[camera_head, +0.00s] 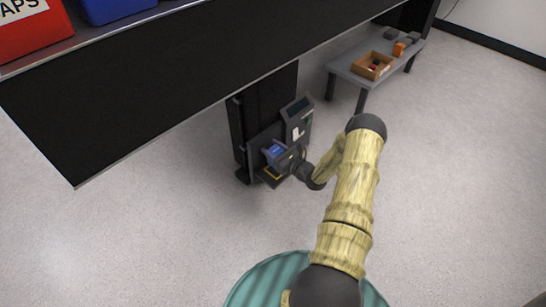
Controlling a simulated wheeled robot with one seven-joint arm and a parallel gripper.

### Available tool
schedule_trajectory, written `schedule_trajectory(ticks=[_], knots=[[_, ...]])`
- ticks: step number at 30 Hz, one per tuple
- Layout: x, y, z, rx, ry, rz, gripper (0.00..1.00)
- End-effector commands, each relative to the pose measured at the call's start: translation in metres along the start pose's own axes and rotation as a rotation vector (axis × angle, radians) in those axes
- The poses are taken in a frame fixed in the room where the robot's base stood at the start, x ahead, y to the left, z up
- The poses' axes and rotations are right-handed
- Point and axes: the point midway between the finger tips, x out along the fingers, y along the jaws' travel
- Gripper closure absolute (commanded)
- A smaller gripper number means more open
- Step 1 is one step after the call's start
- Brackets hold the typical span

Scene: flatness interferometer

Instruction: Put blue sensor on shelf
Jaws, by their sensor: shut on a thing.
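The blue sensor (275,151) is a small blue piece at the front of a dark upright instrument, near the centre of the view. My gripper (283,156) reaches it from the right and is shut on it. The fingers are small and partly merge with the dark parts around them. I cannot tell whether the sensor touches the instrument. A dark shelf (150,85) with a light front edge crosses the upper left, nearer to me than the instrument.
A red bin (30,30) and a blue bin (112,8) stand on the shelf. The instrument has a grey screen panel (298,120). A grey table (348,70) at upper right carries an open brown box (373,72) and an orange item (399,48). The floor on the right is clear.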

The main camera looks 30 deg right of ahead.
Motion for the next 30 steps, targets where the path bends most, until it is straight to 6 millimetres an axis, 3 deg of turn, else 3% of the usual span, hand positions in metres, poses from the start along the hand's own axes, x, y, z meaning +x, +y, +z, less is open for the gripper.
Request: schedule_trajectory(ticks=[7,20,21,24,30], knots=[[0.000,0.001,-0.041,0.001,0.000,0.002,0.83],[0.000,0.000,-0.044,0.000,-0.001,0.000,0.83],[0.000,0.000,-0.045,0.000,0.000,0.000,0.53],[0.000,0.000,-0.044,0.000,0.001,0.001,0.33],[0.000,0.001,-0.044,0.000,0.001,0.001,0.33]])
